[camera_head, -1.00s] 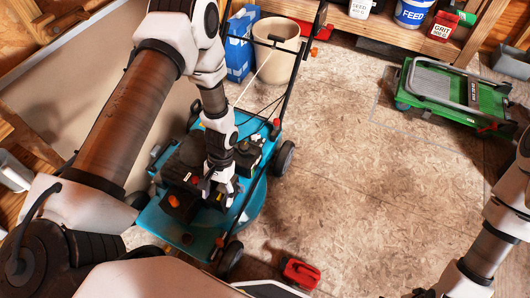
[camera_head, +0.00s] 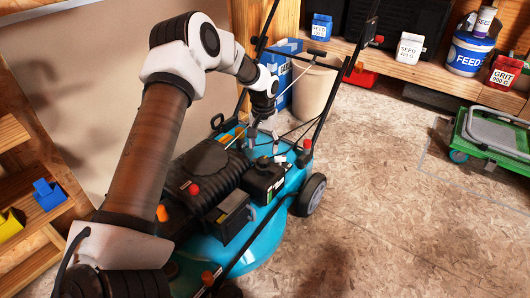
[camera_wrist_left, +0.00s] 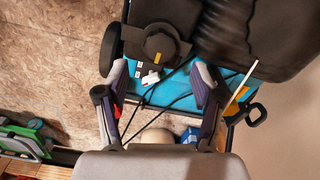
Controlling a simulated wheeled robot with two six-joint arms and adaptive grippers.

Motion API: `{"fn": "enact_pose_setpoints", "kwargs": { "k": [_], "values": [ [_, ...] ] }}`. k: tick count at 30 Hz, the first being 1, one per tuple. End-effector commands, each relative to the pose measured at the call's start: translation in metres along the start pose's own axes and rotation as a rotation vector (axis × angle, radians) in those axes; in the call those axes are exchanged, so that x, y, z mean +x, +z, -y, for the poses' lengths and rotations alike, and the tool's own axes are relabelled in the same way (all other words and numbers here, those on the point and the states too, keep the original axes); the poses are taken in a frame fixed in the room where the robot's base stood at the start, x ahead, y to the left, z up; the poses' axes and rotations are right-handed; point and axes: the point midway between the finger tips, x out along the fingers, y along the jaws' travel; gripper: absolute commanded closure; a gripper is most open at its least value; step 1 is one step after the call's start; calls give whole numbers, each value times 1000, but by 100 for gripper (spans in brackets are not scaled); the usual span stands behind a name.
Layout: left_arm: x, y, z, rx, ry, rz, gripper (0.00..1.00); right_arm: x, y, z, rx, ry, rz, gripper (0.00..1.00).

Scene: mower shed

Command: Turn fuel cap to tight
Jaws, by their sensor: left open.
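The blue mower (camera_head: 235,250) stands on the floor below my left arm. A dark round cap (camera_head: 263,163) sits on its black tank (camera_head: 265,181). In the left wrist view the ridged black cap (camera_wrist_left: 160,45) shows on the tank, with small white and yellow marks beside it. My left gripper (camera_head: 264,140) is open and empty, just above and behind the cap in the head view. In the left wrist view the fingers (camera_wrist_left: 160,75) are spread wide, with the cap beyond their tips and nothing between them. My right gripper is out of view.
The mower's handle bars rise on both sides behind the gripper, with dark cables near it. A beige bucket (camera_head: 314,91) stands behind. A green cart (camera_head: 492,138) is at the right. Open floor (camera_head: 390,210) lies right of the mower.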

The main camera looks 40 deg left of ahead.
Motion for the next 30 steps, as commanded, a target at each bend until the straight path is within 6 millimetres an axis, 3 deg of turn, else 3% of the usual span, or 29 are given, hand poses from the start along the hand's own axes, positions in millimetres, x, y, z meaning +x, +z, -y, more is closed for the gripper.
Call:
{"fn": "enact_pose_setpoints", "kwargs": {
  "k": [1,6,15,17,20,21,30],
  "values": [
    [18,1,0,0,-1,3,33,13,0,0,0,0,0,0],
    [48,0,0,1,-1,2,33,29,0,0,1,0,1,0],
    [52,0,0,0,0,1,33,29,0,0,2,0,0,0],
    [52,0,0,0,0,1,50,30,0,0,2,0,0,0],
    [52,1,0,0,0,1,86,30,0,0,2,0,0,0],
    [52,1,0,0,0,1,93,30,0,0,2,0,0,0],
    [52,1,0,12,0,2,93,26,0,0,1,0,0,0]
  ]
}}
